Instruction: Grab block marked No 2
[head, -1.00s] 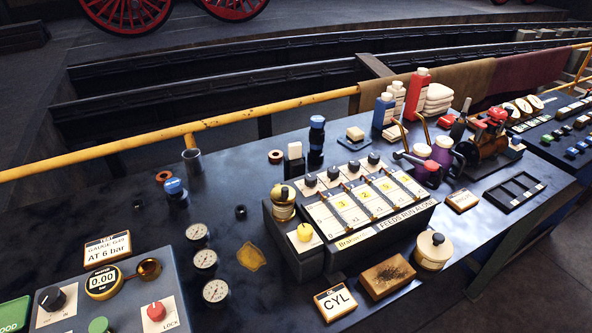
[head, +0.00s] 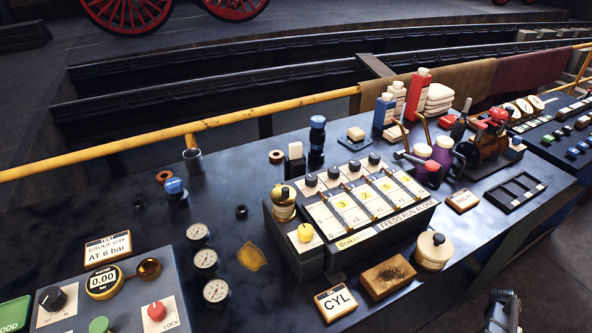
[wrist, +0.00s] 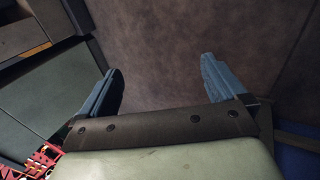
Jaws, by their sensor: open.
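I cannot make out a block marked No 2 in either view. A yellow tag (head: 358,195) on the sloped panel (head: 372,205) seems to read 2, but it is one of several numbered tags there. My gripper (wrist: 160,75) is open and empty in the wrist view, its two blue-grey fingers wide apart over a plain brown surface (wrist: 160,30). In the head view a dark part of my arm (head: 503,312) shows at the bottom right, over the floor in front of the bench. It is apart from everything on the bench.
The bench (head: 110,215) carries a brown brush-like block (head: 388,276), a CYL sign (head: 336,302), a cream round pot (head: 433,251) and an empty black tray (head: 514,191). Bottles and a red-handled device (head: 485,145) stand behind. A yellow rail (head: 260,115) runs along the back.

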